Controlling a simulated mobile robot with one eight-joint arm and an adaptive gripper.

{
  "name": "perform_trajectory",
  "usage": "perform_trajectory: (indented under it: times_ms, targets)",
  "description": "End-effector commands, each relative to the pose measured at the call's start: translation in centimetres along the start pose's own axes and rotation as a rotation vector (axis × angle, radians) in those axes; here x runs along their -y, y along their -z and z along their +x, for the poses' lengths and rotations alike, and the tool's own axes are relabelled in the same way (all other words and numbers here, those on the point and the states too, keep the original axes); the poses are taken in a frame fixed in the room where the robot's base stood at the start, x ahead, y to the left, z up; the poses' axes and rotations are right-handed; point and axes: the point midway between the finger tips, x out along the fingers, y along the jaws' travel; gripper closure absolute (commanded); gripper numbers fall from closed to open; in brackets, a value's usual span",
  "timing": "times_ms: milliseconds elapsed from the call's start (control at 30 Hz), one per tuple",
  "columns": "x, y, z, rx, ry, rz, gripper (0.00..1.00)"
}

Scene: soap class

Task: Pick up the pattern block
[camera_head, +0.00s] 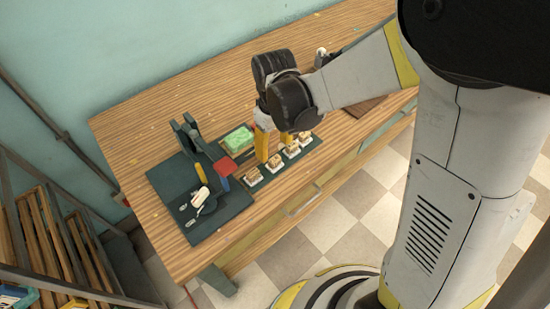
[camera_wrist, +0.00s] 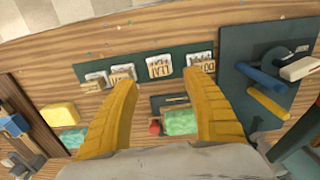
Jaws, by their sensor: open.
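Several small tan blocks with raised patterns, likely the pattern blocks, sit on white cards in a row on a dark green strip. In the head view, one block (camera_head: 251,174) is at the row's left end and another (camera_head: 275,161) is near the fingertips. In the wrist view, a block with upright ridges (camera_wrist: 160,69) shows between the fingertips, and another (camera_wrist: 203,66) is by the right fingertip. My gripper (camera_head: 273,147) is open, its yellow fingers pointing down over the row. They also show in the wrist view (camera_wrist: 161,80). Nothing is held; contact cannot be told.
A green block (camera_head: 238,139) lies in a tray behind the row. A dark board (camera_head: 212,224) with tools and an upright holder (camera_head: 186,135) stands to the left. A yellow block (camera_wrist: 60,115) shows left in the wrist view. The wooden table (camera_head: 140,118) is bare at the back left.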

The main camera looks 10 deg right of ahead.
Motion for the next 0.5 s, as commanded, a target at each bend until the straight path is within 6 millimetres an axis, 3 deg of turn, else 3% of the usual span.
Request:
perform_trajectory:
  times_ms: [233,500]
  targets:
    - [0.0,-0.1,1.9,-0.001,0.000,0.001,0.42]
    - [0.0,-0.4,6.0,-0.001,0.000,0.001,0.42]
